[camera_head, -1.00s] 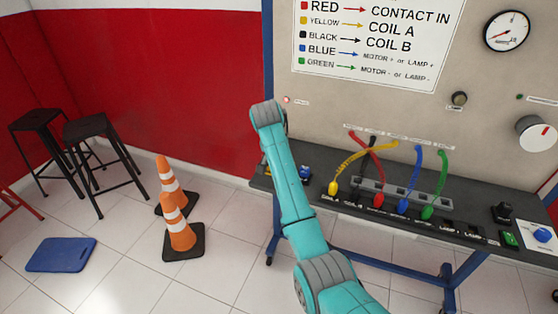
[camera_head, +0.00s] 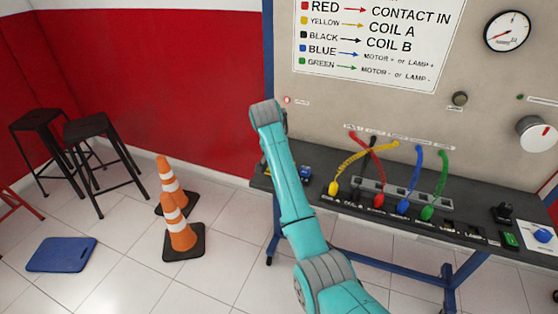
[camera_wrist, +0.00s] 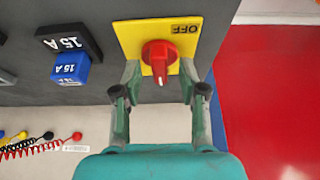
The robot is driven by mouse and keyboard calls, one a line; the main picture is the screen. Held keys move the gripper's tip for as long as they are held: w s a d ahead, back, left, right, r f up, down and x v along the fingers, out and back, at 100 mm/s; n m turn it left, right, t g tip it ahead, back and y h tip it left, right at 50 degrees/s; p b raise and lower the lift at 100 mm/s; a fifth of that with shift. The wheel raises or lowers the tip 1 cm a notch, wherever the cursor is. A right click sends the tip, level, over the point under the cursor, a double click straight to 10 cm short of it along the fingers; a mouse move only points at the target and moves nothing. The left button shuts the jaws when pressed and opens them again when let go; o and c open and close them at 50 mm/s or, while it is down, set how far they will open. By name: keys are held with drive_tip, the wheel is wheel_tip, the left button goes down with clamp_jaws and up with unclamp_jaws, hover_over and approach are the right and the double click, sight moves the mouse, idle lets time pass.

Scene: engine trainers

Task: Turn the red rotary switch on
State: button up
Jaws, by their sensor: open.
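The red rotary switch (camera_wrist: 159,56) sits on a yellow plate (camera_wrist: 128,34) marked OFF, at the top middle of the wrist view. Its narrow handle points down in that view, toward my gripper. My gripper (camera_wrist: 160,92) is open, its two fingers on either side of the handle's lower end. I cannot tell whether either finger touches it. In the head view, my arm reaches over the left end of the dark bench and hides most of the switch and my gripper.
A blue block (camera_wrist: 71,68) and a black block (camera_wrist: 69,41), both marked 15 A, sit left of the switch in the wrist view. Colored cables (camera_head: 386,170) plug into the bench panel (camera_head: 470,140). Orange cones (camera_head: 178,228) and black stools (camera_head: 100,130) stand on the floor left.

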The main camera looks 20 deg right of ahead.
drive_tip(key=v, duration=0.7)
drive_tip(key=shift+r, duration=0.15)
drive_tip(key=shift+s, duration=0.1)
